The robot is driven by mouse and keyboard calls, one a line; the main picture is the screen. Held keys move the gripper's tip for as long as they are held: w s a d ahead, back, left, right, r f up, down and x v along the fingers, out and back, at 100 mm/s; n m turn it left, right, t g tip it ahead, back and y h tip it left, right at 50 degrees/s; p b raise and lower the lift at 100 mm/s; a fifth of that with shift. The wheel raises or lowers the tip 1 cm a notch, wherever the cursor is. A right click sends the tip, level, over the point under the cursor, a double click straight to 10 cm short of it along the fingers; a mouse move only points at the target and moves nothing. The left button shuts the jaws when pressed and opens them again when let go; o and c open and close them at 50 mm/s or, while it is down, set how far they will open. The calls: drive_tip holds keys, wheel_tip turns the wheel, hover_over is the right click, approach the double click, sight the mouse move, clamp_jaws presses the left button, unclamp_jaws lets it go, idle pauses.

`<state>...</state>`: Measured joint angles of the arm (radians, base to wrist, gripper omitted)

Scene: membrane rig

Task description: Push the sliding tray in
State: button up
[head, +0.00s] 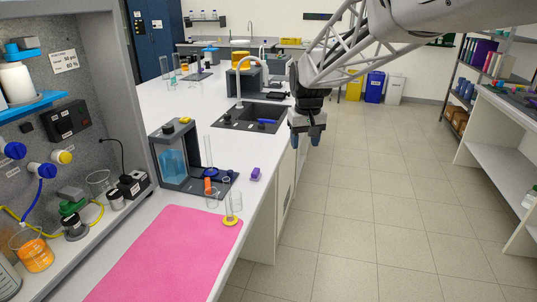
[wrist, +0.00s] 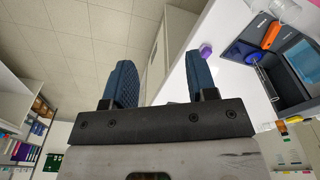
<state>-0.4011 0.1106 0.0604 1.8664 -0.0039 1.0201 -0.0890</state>
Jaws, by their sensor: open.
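The membrane rig (head: 172,128) is a dark frame with a blue panel on the white bench. A dark flat plate (head: 222,186), which looks like the sliding tray, sticks out from its right side and carries a blue ring-shaped part and an orange piece. In the wrist view the rig (wrist: 295,88) is at the right edge, partly cut off. My gripper (head: 307,138) hangs open and empty beyond the bench's right edge, to the right of and behind the rig, touching nothing. Its two blue fingers (wrist: 159,60) stand apart in the wrist view.
A small purple block (head: 256,174) lies right of the plate. A glass cylinder on a yellow base (head: 231,220) stands in front, by the pink mat (head: 165,255). The aisle floor (head: 380,200) is clear.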

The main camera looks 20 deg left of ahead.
drive_tip(key=w+a+f+n, duration=0.1)
drive_tip(key=w+a+f, duration=0.25)
drive_tip(key=a, duration=0.45)
drive_tip(key=w+a+f+n, duration=0.1)
drive_tip(key=w+a+f, duration=0.25)
drive_tip(key=a, duration=0.45)
drive_tip(key=n+g, duration=0.1)
hover_over(230, 171)
wheel_tip(230, 171, down, 7)
drive_tip(key=shift+f, duration=0.1)
drive_tip(key=shift+f, duration=0.1)
drive_tip(key=shift+f, duration=3.75)
clamp_jaws()
